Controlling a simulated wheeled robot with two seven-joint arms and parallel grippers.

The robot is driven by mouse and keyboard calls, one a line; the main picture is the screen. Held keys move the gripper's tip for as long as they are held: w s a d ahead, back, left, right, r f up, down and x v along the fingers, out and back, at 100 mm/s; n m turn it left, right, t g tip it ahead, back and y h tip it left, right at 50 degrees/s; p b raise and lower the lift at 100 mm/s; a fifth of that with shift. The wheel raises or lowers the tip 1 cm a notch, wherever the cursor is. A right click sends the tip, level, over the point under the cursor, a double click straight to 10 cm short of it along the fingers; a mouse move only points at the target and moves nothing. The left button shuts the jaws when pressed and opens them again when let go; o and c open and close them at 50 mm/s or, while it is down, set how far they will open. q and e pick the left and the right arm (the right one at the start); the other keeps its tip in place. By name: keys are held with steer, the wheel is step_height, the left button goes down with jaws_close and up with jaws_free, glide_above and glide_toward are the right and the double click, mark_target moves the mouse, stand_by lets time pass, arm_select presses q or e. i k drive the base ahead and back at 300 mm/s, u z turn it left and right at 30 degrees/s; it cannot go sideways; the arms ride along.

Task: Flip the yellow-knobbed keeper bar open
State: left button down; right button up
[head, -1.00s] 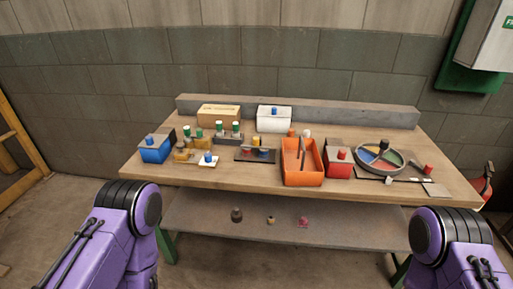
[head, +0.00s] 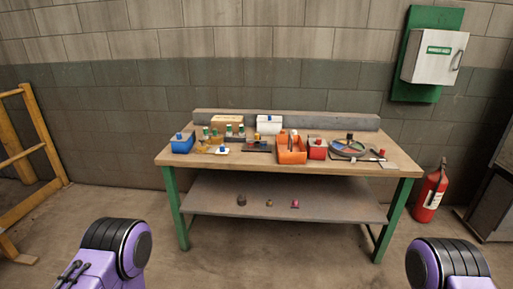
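The workbench (head: 215,157) stands ahead of me, some distance away. A small dark fixture (head: 257,145) with tiny coloured knobs sits near the middle of its top. A yellow spot shows there, but it is too small to tell whether it is the yellow-knobbed keeper bar or how a bar lies. Amber-yellow pieces (head: 204,148) lie left of it, also unclear. Only purple and black links of my two arms show at the lower left and lower right. Neither gripper is in view.
On the bench are a blue box (head: 182,146), an orange bin (head: 291,154), a red box (head: 317,152) and a round divided tray (head: 347,148). The lower shelf (head: 330,205) holds three small items. A fire extinguisher (head: 430,192) stands at right. The floor before the bench is clear.

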mark_target(256, 136)
steer(key=z, duration=0.55)
steer(key=i, duration=1.45)
steer(key=u, duration=0.6)
